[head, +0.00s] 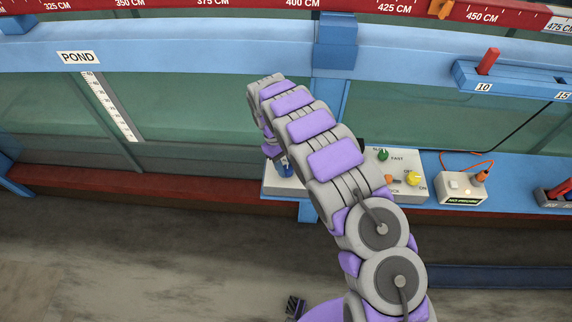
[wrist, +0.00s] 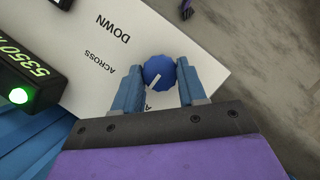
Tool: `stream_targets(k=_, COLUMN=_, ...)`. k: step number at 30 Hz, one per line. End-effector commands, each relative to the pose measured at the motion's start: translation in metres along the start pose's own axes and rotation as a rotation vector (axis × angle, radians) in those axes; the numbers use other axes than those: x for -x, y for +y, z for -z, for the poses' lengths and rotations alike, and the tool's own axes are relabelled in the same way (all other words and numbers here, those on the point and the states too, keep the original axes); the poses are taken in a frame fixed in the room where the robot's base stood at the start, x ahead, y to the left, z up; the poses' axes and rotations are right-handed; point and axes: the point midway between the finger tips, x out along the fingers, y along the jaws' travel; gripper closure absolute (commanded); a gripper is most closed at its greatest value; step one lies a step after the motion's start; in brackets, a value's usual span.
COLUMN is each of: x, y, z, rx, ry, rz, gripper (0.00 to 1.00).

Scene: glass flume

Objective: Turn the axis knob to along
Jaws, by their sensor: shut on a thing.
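The blue axis knob (wrist: 160,70) stands on a white panel (wrist: 75,60) in the wrist view. Its white pointer line points toward the lower left of that view. The printed words DOWN and ACROSS show to its left; no word "along" is visible. My gripper (wrist: 159,76) is shut on the knob, one blue finger on each side. In the head view, a little of the blue knob (head: 285,167) shows on the control box (head: 275,187). My gripper (head: 272,152) reaches down over it there, and my arm hides much of the box.
Right of my arm, the panel carries a green knob (head: 383,155), a yellow knob (head: 413,178) and an orange lever (head: 392,180). A small white box (head: 463,187) with an orange cable stands further right. A dark display with green digits (wrist: 25,70) is beside the knob's panel.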

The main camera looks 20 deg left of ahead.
Motion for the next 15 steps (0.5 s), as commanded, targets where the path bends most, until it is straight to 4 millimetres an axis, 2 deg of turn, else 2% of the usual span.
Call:
stream_targets(k=2, x=0.0027, y=0.0007, z=0.0016, rx=0.0, ry=0.008, rz=-0.004, gripper=0.89)
stream_targets(k=3, x=0.0027, y=0.0007, z=0.0016, rx=0.0, ry=0.008, rz=-0.004, gripper=0.57)
stream_targets(k=10, x=0.0014, y=0.0007, z=0.0001, rx=0.0, ry=0.005, rz=-0.002, gripper=0.35)
stream_targets(k=15, x=0.0009, y=0.0013, z=-0.0015, rx=-0.001, ry=0.005, rz=0.0, gripper=0.33)
